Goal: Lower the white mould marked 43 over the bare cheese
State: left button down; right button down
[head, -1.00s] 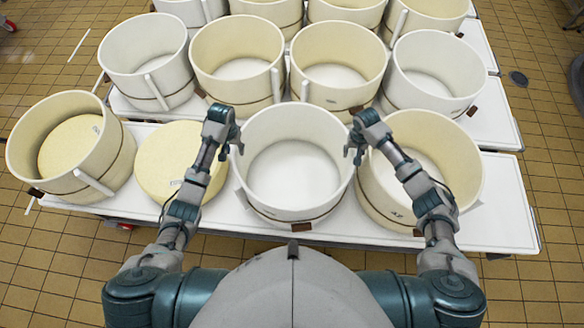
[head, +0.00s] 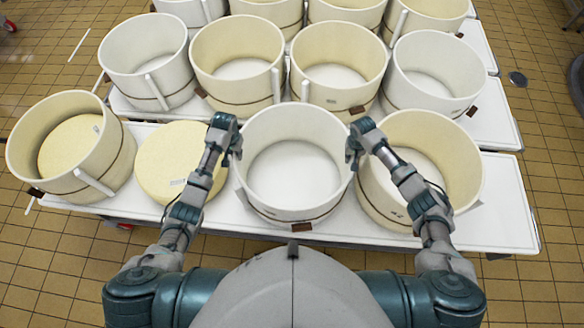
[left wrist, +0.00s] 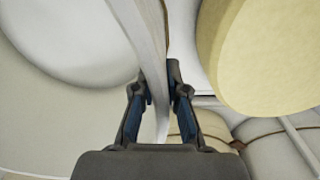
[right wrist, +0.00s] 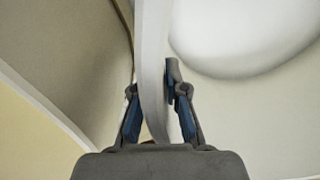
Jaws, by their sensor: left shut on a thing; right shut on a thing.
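The white mould (head: 290,209) stands upright and empty in the middle of the near table; I cannot read a number on it. My left gripper (head: 236,152) is shut on its left rim, and my right gripper (head: 353,154) is shut on its right rim. The mould's wall passes between the fingers in the left wrist view (left wrist: 148,35) and the right wrist view (right wrist: 152,50). The bare cheese (head: 165,165), a pale yellow disc with a small label, lies just left of the mould. My left forearm partly covers it. It also shows in the left wrist view (left wrist: 265,50).
A cream mould (head: 460,170) stands close on the right, under my right forearm. At the far left a tilted-looking cream mould (head: 25,150) surrounds another cheese (head: 65,150). A row of several moulds stands close behind. The table (head: 510,205) is bare at its right end.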

pick_arm(q)
jog(key=shift+w+r, duration=0.1)
jog(key=shift+r, duration=0.05)
pick_arm(e)
jog(key=shift+w+r, duration=0.1)
jog(key=shift+r, duration=0.05)
